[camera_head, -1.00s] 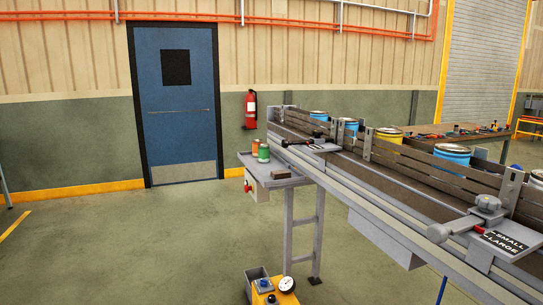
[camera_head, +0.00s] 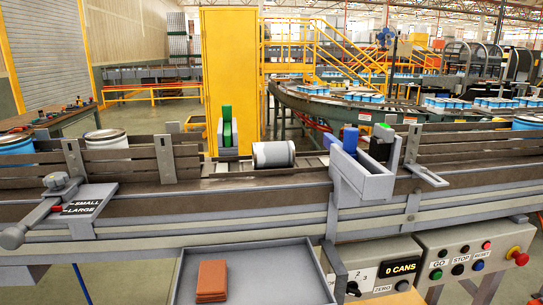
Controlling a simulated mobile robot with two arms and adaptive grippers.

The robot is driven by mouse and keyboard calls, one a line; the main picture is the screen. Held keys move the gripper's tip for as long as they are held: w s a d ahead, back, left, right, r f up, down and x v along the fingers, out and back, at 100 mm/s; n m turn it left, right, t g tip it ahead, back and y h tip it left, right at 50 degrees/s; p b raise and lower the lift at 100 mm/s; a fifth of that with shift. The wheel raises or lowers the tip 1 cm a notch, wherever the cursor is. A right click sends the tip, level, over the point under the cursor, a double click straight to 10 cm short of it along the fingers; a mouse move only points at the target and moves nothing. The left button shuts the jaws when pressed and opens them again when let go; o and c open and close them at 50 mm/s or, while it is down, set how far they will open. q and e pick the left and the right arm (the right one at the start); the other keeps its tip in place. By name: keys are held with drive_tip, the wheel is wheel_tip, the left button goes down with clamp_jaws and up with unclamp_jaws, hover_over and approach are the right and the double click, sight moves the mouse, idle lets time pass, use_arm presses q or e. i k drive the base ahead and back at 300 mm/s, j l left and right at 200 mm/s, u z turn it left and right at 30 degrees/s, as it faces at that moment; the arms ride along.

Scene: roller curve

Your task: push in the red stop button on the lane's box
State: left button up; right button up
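In the head view, a grey control box (camera_head: 447,256) hangs on the near side of the conveyor lane at the lower right. A red mushroom-shaped button (camera_head: 520,258) sticks out at its right end. The box front carries the words GO, STOP and RESET, with a green button (camera_head: 436,274), a black button (camera_head: 457,269) and a blue button (camera_head: 478,265). Small lamps sit above them. I cannot tell whether the red button is pushed in. Neither of my grippers is in view.
A second box with a dial and a "0 CANS" display (camera_head: 401,268) stands left of the control box. A grey tray (camera_head: 270,275) holds brown blocks (camera_head: 212,281) in front of the lane. A silver can (camera_head: 273,154) lies on the lane. A SMALL/LARGE lever (camera_head: 40,212) is at left.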

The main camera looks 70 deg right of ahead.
sight(522, 260)
drive_tip(key=k+z, duration=0.15)
drive_tip(key=z, duration=3.35)
